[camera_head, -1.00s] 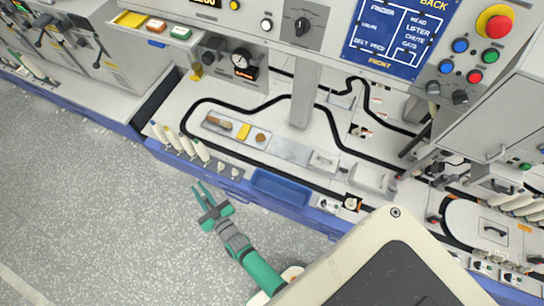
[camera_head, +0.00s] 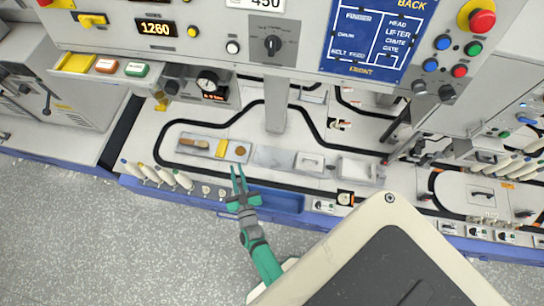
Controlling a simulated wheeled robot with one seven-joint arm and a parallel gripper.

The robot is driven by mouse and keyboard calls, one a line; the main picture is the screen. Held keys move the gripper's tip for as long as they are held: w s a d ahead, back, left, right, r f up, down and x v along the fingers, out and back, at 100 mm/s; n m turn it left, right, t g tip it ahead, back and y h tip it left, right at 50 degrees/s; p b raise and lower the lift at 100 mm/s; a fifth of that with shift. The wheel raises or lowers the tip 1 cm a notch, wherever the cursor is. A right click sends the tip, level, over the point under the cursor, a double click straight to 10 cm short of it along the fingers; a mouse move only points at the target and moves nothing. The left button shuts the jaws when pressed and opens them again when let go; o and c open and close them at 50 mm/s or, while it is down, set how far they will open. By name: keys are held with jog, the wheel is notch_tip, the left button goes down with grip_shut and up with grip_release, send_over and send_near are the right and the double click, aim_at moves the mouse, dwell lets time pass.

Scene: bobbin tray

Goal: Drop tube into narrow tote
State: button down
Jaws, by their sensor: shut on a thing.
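My gripper (camera_head: 238,178) is at the lower middle of the head view, its two green fingers pointing up the picture toward the machine. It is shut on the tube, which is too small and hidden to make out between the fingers. The narrow tote (camera_head: 283,202) appears to be the blue trough along the machine's front edge. My gripper is at the tote's left end, with its fingertips over the grey deck behind. I cannot tell its height above the tote.
Several white and yellow spindles (camera_head: 165,175) stand at the left. A black track winds across the deck. The control panel (camera_head: 300,40) rises behind.

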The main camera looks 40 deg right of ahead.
jog(key=s+d+f+m+g+h, duration=0.2)
jog(key=s+d+m+g+h, duration=0.35)
jog(key=s+d, duration=0.5)
notch_tip(320, 180, down, 6)
jog(key=w+d, duration=0.1)
jog(key=d, duration=0.1)
jog(key=shift+w+f+h, duration=0.15)
jog(key=shift+f+h, duration=0.05)
jog(key=shift+h, duration=0.25)
jog(key=shift+n+t, duration=0.25)
jog(key=c, duration=1.6)
grip_release()
jog(key=shift+c, duration=0.2)
jog(key=v, duration=1.1)
